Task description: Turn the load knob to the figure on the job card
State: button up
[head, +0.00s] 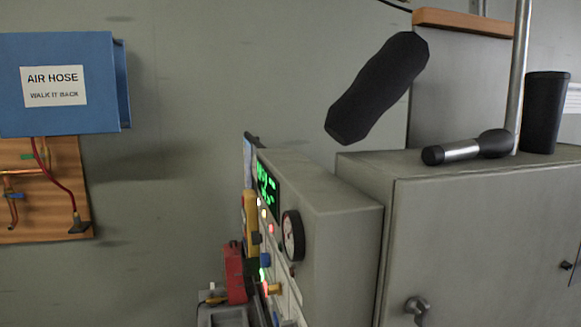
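A grey control cabinet (335,215) stands at the middle of the head view, its front face turned left and seen very edge-on. On that face are a green-lit display (268,187) and a round white dial with a black rim (292,235). Below are small blue, yellow and green parts. I cannot tell which part is the load knob, nor read any setting. No job card with a readable figure shows. My gripper is not in view.
A large grey cabinet (480,235) stands right, with a torch-like tool (468,147) and a black cup (545,112) on top. A dark elongated shape (378,88) appears above; I cannot tell what it is. A blue box labelled AIR HOSE (100,85) is on the left wall.

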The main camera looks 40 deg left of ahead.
aim_at(265, 259)
jog(key=z, duration=1.45)
jog(key=k, duration=1.85)
jog(key=u, duration=1.35)
